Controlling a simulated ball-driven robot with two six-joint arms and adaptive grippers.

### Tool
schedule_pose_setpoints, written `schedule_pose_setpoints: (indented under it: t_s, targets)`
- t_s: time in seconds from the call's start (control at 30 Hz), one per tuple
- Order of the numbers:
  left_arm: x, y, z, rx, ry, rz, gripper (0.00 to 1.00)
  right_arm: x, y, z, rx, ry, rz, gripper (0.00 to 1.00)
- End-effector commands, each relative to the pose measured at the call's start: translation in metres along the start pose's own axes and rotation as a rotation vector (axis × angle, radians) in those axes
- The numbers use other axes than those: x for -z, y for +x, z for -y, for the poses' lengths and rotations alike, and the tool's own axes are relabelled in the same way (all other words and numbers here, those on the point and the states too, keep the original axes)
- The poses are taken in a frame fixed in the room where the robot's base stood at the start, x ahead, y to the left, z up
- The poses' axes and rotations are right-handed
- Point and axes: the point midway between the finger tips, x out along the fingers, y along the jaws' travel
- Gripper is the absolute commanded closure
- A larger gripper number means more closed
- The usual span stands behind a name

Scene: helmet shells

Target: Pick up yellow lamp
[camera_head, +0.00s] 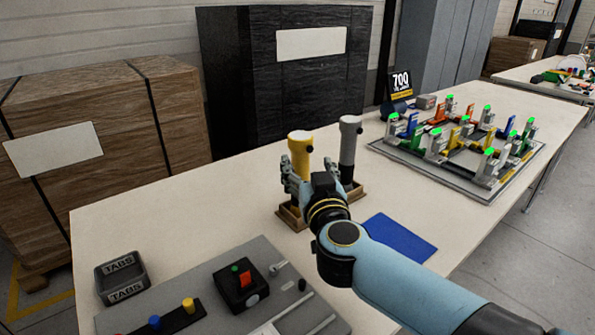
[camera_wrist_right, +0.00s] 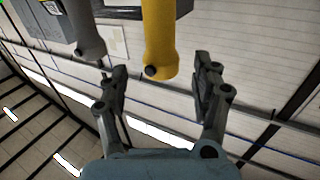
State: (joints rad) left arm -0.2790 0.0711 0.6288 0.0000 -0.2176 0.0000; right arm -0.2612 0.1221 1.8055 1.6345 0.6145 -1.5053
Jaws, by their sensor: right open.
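The yellow lamp (camera_head: 300,155) stands upright in a small brown wooden holder (camera_head: 291,217) on the table in the head view. My right gripper (camera_head: 292,180) is at the lamp, partly in front of its lower body. In the right wrist view the yellow lamp (camera_wrist_right: 160,40) hangs into the picture from the top, between and beyond the two open fingers of my right gripper (camera_wrist_right: 160,85). No finger visibly grips it there. The lamp's lower part is partly hidden by the gripper in the head view. My left gripper is in neither view.
A grey lamp (camera_head: 348,145) stands close to the right of the yellow one. A blue mat (camera_head: 400,238) lies in front. A fixture board (camera_head: 400,160) is at the back right. A TABS bin (camera_head: 122,280) and a black button box (camera_head: 240,290) are front left.

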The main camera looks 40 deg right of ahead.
Motion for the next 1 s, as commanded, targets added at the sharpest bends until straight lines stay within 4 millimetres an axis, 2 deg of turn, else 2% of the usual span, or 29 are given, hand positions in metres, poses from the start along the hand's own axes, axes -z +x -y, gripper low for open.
schedule_pose_setpoints:
  t_s: [0.03, 0.1, 0.23, 0.33, 0.57, 0.7, 0.83, 1.0]
  targets:
    - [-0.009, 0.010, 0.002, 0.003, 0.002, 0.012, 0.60, -0.017, 0.000, 0.000, -0.001, -0.002, 0.004, 0.34]
    - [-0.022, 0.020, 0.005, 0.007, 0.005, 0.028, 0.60, -0.034, 0.000, 0.000, 0.000, -0.002, 0.004, 0.34]
    - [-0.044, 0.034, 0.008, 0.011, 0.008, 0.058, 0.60, -0.061, 0.000, 0.000, 0.000, -0.002, 0.003, 0.34]
    - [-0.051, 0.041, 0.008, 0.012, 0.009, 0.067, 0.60, -0.075, 0.000, 0.000, 0.001, 0.000, 0.002, 0.34]
    - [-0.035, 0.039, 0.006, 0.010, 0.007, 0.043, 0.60, -0.069, 0.019, 0.001, 0.003, 0.000, -0.001, 0.34]
    - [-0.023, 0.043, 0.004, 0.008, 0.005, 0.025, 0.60, -0.069, 0.044, 0.001, 0.003, 0.000, -0.003, 0.34]
    - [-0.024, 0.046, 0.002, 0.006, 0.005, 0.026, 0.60, -0.070, 0.065, 0.001, 0.004, -0.001, -0.001, 0.34]
    - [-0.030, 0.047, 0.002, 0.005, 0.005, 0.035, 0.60, -0.070, 0.075, 0.001, 0.004, 0.000, 0.001, 0.34]
